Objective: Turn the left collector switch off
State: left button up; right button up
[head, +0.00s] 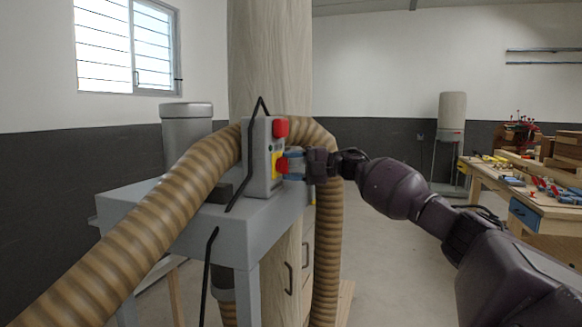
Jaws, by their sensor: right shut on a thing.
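The left collector switch is on a grey control box (258,150) on the machine in front of me. The box has a red part (281,127) at its top right edge and a yellow plate (275,166) below it. A small red switch knob (283,165) stands out from the yellow plate. My right gripper (290,166) reaches in from the right, with its blue fingertips at the yellow plate, shut on the red switch knob. The fingers partly cover the knob, so its on or off position cannot be told. My left gripper is not in view.
A ribbed brown hose (160,205) loops across the left and behind the box. A grey machine table (170,215) bears the box. A second collector (452,112) stands at the back right. A cluttered workbench (530,203) is at the right. Open floor lies between.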

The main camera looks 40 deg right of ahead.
jog(key=shift+f, duration=0.1)
jog(key=o, duration=0.8)
jog(key=shift+o, duration=0.6)
jog(key=b+v, duration=0.1)
jog(key=v, duration=0.9)
jog(key=shift+s+d+b, duration=0.25)
jog(key=shift+s+b, duration=0.05)
jog(key=shift+b, duration=0.05)
